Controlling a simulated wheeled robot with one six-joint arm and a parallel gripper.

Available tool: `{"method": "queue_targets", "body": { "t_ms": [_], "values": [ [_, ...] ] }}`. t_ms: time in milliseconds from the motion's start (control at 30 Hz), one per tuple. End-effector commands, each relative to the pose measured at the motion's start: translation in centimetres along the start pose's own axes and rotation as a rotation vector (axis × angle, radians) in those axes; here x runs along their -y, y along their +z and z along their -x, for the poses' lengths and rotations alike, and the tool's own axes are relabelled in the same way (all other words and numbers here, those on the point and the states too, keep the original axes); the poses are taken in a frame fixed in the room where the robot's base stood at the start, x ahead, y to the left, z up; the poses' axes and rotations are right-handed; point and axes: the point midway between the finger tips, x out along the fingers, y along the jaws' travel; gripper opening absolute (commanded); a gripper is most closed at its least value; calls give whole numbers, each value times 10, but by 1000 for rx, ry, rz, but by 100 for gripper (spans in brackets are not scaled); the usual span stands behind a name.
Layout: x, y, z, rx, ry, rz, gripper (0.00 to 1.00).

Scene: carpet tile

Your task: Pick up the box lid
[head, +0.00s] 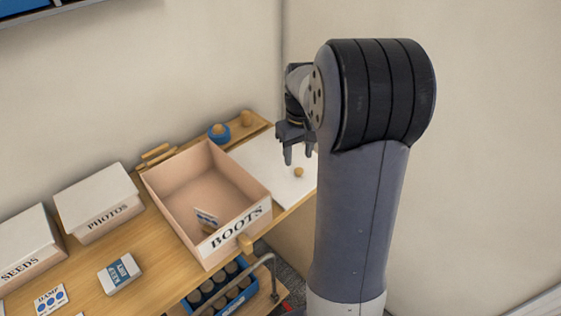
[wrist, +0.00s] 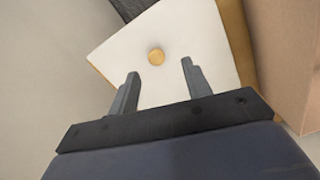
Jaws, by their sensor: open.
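The box lid (head: 262,167) is a flat white panel with a small round tan knob (head: 298,172). It lies on the wooden bench to the right of the open BOOTS box (head: 235,235). My gripper (head: 298,157) is open and empty, fingers pointing down, and appears to be above the lid near the knob. In the wrist view the lid (wrist: 190,30) lies beyond my open fingers (wrist: 160,70). Its knob (wrist: 156,56) shows between them, nearer the left finger. The height of the fingers above the lid is hard to tell. My arm hides the lid's right part in the head view.
The BOOTS box wall (wrist: 290,60) stands close on the right in the wrist view. A blue object (head: 218,133) sits behind the lid. Closed PHOTOS (head: 95,195) and SEEDS (head: 25,240) boxes stand left. A small carton (head: 120,273) lies in front. Walls close off the back.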

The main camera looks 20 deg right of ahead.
Motion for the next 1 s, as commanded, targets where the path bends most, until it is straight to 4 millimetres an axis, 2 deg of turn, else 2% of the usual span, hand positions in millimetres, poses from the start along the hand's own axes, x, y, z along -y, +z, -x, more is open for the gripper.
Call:
{"method": "queue_targets", "body": {
  "t_ms": [167, 467, 767, 1000],
  "values": [
    [-1, 0, -12, 1, -1, -1, 47],
    [-6, -1, -54, 2, -1, -1, 47],
    [-6, -2, -58, -2, 0, 0, 47],
    [-6, -2, -58, -2, 0, 0, 27]
  ]
}}
